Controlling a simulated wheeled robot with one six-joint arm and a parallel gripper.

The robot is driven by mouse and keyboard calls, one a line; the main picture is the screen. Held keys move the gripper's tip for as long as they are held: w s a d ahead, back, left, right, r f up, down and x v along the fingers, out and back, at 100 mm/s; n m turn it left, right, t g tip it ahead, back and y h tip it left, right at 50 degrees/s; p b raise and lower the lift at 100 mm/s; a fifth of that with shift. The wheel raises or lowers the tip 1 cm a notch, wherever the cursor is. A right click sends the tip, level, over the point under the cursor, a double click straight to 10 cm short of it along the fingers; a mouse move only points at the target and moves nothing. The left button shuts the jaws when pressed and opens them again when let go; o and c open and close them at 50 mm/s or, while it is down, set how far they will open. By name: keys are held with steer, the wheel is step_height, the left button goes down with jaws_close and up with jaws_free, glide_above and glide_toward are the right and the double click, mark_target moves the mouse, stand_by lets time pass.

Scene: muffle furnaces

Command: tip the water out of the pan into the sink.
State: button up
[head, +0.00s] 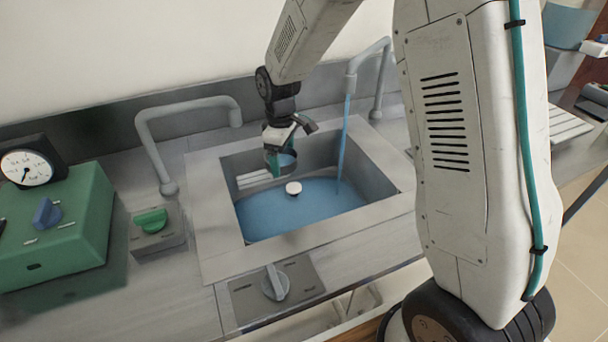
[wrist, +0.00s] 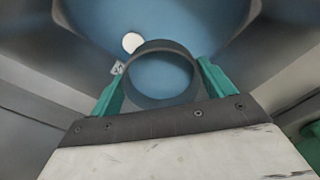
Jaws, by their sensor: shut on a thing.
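The sink (head: 222,215) is a square metal basin with blue water (head: 300,210) in it. My gripper (head: 280,152) is down inside the basin near its back left, above the water. Its green fingers are shut on the pan (head: 287,160), a small round grey vessel. In the wrist view the pan (wrist: 160,101) sits between the two fingertips, its round rim facing the camera. Blue shows inside the rim; I cannot tell whether it is water in the pan or the sink water behind. The pan's tilt is unclear.
A right tap (head: 352,80) runs a blue stream into the sink. A left tap (head: 190,104) shows no stream. A white round knob (head: 293,188) sits in the sink water. A green box with a dial (head: 60,225) stands left. A lever plate (head: 275,285) lies in front.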

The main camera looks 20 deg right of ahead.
steer(key=shift+r, duration=2.55)
